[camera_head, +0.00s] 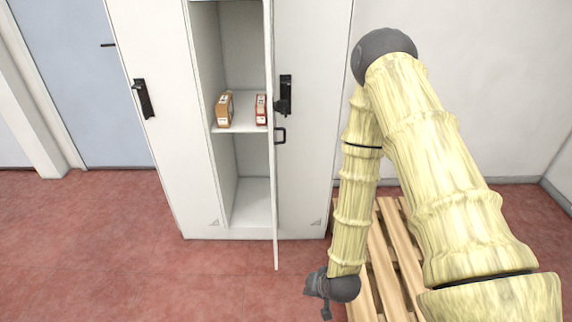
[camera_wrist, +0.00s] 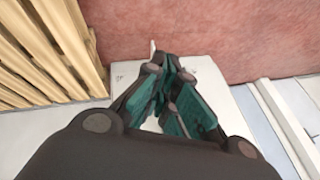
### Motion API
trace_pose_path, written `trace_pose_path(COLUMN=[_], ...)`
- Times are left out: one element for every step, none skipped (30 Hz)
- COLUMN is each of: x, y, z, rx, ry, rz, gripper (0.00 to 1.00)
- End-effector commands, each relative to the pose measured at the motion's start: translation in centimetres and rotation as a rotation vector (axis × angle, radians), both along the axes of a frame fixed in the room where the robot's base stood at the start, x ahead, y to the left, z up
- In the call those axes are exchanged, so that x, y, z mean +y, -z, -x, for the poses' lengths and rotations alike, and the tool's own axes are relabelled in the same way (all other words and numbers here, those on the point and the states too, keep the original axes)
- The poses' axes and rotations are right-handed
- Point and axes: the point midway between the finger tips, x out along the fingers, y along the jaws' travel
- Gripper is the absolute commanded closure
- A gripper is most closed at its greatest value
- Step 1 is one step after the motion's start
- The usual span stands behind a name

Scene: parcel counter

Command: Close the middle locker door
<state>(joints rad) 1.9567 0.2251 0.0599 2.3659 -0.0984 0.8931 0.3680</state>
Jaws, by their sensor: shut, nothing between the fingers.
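The middle locker (camera_head: 250,55) stands open, and its white door (camera_head: 271,200) sticks out toward me, seen almost edge-on. A small dark handle (camera_head: 280,135) shows on the door's right side. My gripper (camera_head: 322,300) hangs low to the right of the door's lower front end, apart from it in the head view. In the wrist view my gripper (camera_wrist: 172,68) has its teal-padded fingers drawn together with nothing held. A white panel shows behind the fingers there; I cannot tell which part of the lockers it is.
The left locker (camera_head: 150,60) and right locker (camera_head: 310,60) are shut. Two small boxes, one brown (camera_head: 224,110) and one red (camera_head: 261,110), stand on the middle locker's shelf (camera_head: 240,128). A wooden pallet (camera_head: 400,260) lies at the right under my arm. Red floor (camera_head: 120,260) is clear at the left.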

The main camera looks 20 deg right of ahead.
Motion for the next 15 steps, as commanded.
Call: trace_pose_path(x=[-0.3,-0.4,-0.6,-0.7,-0.9,-1.1,-1.4,-1.7,-2.0,-2.4,-2.7,-3.3,-3.6,-4.0,-4.5], y=[0.4,-0.1,-1.0,-1.6,-2.4,-3.5,-4.3,-5.3,-6.7,-7.7,-8.8,-10.3,-11.4,-12.6,-14.1], z=[-3.3,-5.0,-7.3,-8.9,-10.5,-12.5,-14.0,-15.5,-17.3,-18.6,-19.8,-21.3,-22.3,-23.2,-24.2], rx=[-0.077,-0.119,-0.176,-0.217,-0.259,-0.314,-0.355,-0.396,-0.451,-0.492,-0.531,-0.583,-0.619,-0.654,-0.697], ry=[0.065,0.102,0.149,0.183,0.217,0.258,0.291,0.321,0.359,0.388,0.414,0.447,0.469,0.49,0.515], rz=[-0.046,-0.076,-0.119,-0.152,-0.186,-0.233,-0.268,-0.306,-0.36,-0.4,-0.44,-0.495,-0.536,-0.576,-0.627], gripper=[1.0,1.0,1.0,1.0,1.0,1.0,1.0,1.0,1.0,1.0,1.0,1.0,1.0,1.0,1.0])
